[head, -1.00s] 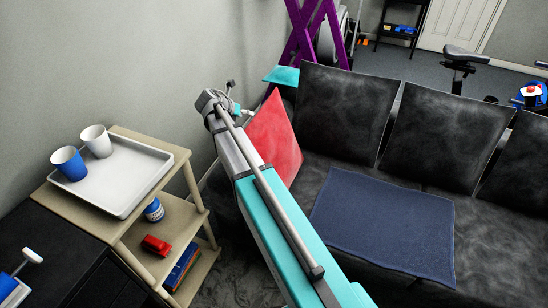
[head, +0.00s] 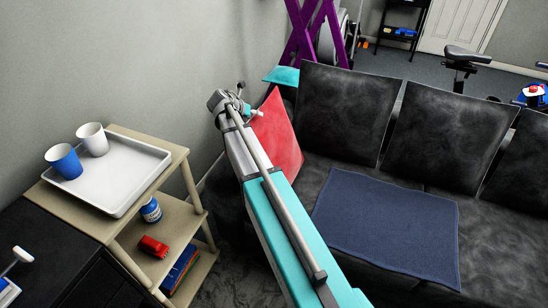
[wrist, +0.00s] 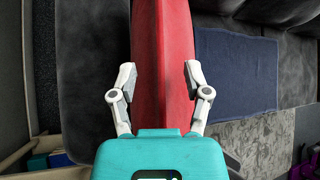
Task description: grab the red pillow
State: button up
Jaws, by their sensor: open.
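The red pillow (head: 277,133) leans at the left end of the dark sofa, partly hidden behind my arm in the head view. In the wrist view the red pillow (wrist: 163,60) runs edge-on up the middle of the picture. My gripper (wrist: 160,75) is open, with one white finger on each side of the pillow. In the head view my gripper is mostly hidden behind the arm's end.
A dark blue mat (head: 385,225) lies on the sofa seat (head: 480,225). Black back cushions (head: 345,115) line the sofa. To the left, a wooden shelf unit (head: 178,180) carries a white tray (head: 125,175) with a blue cup (head: 64,161) and a white cup (head: 92,139). The wall is close behind.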

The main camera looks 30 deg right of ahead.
dwell(0.3)
grip_shut()
jog(key=shift+r, duration=0.2)
dwell(0.4)
notch_tip(320, 180, up, 3)
jog(key=p, duration=0.3)
jog(key=shift+f, duration=0.15)
jog(key=s+a+r+p, duration=0.6)
jog(key=s+r+p, duration=0.4)
jog(key=s, duration=0.2)
jog(key=shift+s, duration=0.35)
dwell(0.4)
